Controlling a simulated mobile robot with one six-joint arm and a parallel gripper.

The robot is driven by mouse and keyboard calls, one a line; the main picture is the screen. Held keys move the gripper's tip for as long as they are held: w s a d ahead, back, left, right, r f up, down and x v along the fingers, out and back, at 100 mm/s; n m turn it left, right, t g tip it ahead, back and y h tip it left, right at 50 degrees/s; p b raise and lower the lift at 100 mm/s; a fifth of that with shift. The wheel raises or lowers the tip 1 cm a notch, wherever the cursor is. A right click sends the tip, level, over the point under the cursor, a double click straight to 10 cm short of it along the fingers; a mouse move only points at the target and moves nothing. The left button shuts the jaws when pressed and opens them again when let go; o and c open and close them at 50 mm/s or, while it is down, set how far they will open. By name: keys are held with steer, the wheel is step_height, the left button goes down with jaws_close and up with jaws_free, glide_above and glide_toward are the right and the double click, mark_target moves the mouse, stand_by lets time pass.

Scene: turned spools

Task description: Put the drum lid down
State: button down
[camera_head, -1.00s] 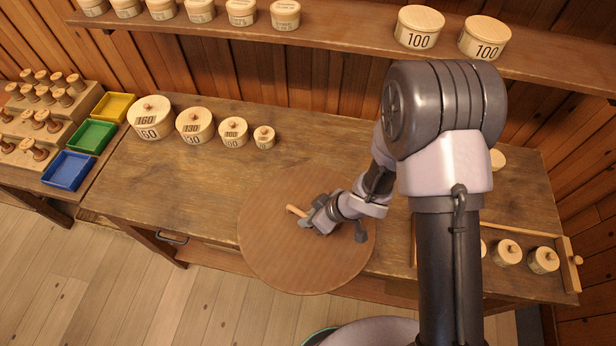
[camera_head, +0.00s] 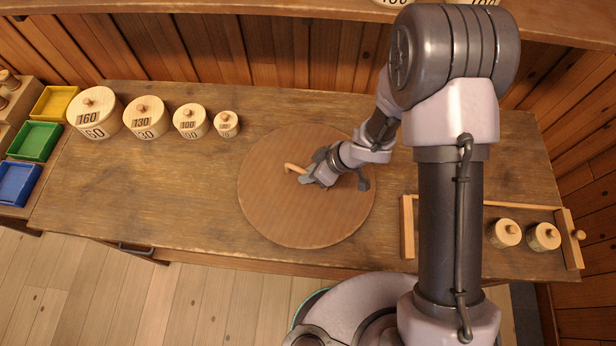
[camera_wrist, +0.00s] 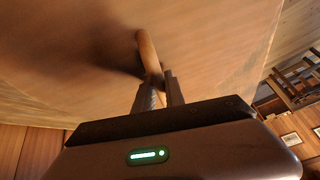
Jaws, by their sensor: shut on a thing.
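The drum lid (camera_head: 285,220) is a large, flat, round brown disc with a light wooden bar handle (camera_head: 293,168) on top. My gripper (camera_head: 306,175) is shut on the handle, near the middle of the lid. In the wrist view, the fingers (camera_wrist: 159,88) close on the handle (camera_wrist: 147,50), and the lid's face (camera_wrist: 75,45) fills most of the upper picture. The lid looks level over the middle of the workbench (camera_head: 180,205), its near rim close to the front edge. I cannot tell whether it touches the bench or hangs above it.
Several numbered round boxes with knobbed lids, such as the 160 box (camera_head: 95,112), stand at the back left. The small box (camera_head: 227,124) is nearest the lid. A wooden frame (camera_head: 408,228) with knobbed pieces (camera_head: 505,232) is on the right. Bare bench lies left of the lid.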

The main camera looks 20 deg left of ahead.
steer(key=shift+s+a, duration=0.1)
steer(key=shift+s, duration=0.1)
steer(key=shift+w+f, duration=0.1)
steer(key=shift+w, duration=0.15)
steer(key=c, duration=1.4)
jaws_free()
steer(key=shift+s, duration=0.1)
